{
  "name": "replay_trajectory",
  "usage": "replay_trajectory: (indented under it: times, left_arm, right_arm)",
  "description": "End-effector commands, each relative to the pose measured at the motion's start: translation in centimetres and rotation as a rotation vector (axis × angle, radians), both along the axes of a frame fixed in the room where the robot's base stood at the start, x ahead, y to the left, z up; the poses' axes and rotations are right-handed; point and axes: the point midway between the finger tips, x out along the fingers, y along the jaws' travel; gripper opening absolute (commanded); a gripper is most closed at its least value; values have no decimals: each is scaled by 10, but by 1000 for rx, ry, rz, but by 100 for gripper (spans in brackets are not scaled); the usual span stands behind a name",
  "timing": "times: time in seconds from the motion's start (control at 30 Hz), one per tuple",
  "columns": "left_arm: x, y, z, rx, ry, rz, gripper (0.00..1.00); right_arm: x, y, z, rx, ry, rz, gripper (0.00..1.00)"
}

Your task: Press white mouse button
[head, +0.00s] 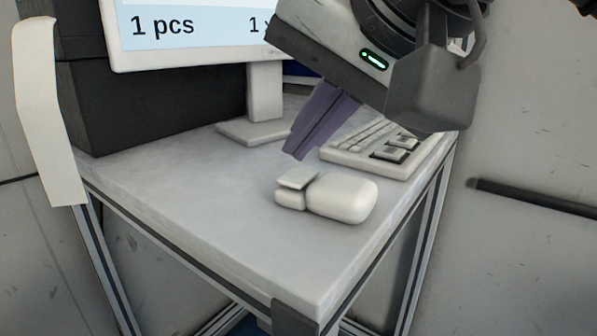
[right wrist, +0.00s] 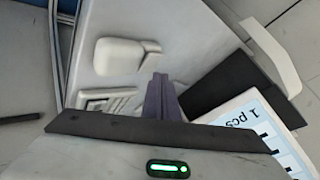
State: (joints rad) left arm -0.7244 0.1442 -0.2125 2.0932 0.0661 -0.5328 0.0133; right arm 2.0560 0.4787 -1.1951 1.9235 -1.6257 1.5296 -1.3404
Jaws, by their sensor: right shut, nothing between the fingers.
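A white mouse (head: 342,197) lies on the grey table, with a raised button part (head: 297,180) at its left end. My right gripper (head: 300,157) comes in from the upper right with purple fingers. It is shut and empty, above and behind the button in the head view. In the right wrist view the mouse (right wrist: 115,60) lies left of the finger tips (right wrist: 158,76), and its button part (right wrist: 151,46) is just above them. The fingers look apart from the mouse. My left gripper is not in view.
A white keyboard (head: 375,150) lies behind the mouse, partly hidden by my right arm. A white monitor (head: 264,95) stands at the back next to a dark box (head: 150,105). The table's front left (head: 215,195) is clear.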

Motion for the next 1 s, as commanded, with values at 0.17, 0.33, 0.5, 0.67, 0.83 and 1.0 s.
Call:
replay_trajectory:
  times: [0.17, 0.33, 0.5, 0.67, 0.83, 1.0]
  left_arm:
    - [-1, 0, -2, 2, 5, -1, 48]
    - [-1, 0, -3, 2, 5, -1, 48]
    - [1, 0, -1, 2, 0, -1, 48]
    - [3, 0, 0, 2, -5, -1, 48]
    - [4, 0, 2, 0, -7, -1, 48]
    - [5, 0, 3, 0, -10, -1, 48]
  right_arm:
    - [0, 0, 0, 0, 0, 0, 0]
    - [0, 0, 0, 0, 0, 0, 0]
    - [0, 0, 0, 0, 0, 0, 0]
    - [0, 0, 0, 0, 0, 0, 0]
    - [0, 0, 0, 0, 0, 0, 0]
    - [0, 0, 0, 0, 0, 0, 0]
